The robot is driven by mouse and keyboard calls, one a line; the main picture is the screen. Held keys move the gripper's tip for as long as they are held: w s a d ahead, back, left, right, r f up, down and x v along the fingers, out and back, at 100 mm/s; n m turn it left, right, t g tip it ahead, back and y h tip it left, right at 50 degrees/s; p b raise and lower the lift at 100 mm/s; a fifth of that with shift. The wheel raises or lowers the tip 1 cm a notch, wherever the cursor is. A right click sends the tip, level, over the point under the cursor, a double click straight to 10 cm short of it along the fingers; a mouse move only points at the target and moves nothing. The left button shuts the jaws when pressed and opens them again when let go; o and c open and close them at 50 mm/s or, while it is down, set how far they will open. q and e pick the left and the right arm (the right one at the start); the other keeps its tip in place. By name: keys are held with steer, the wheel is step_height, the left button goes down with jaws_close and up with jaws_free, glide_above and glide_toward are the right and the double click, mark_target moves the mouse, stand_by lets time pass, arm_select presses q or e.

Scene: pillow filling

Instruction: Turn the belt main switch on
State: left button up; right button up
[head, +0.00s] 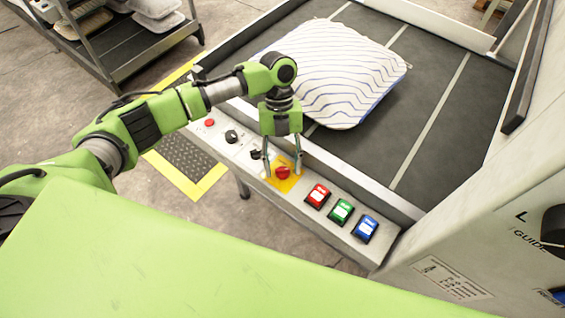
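The belt main switch (282,173) is a red rotary knob on a yellow plate, set in the grey control panel at the belt's front edge. My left gripper (282,172) points down over this switch. Its two fingers are spread, one on each side of the red knob. From this view I cannot tell whether they touch it. Which way the knob is turned is too small to read. My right gripper is not in view.
The panel (304,213) also carries red (317,196), green (340,211) and blue (365,229) buttons on the right, and a black knob (231,136) on the left. A striped pillow (335,75) lies on the dark belt (430,125). A shelf rack (125,50) stands at upper left.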

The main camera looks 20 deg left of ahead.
arm_select(q)
steer(key=v, duration=1.2)
stand_by(0.4)
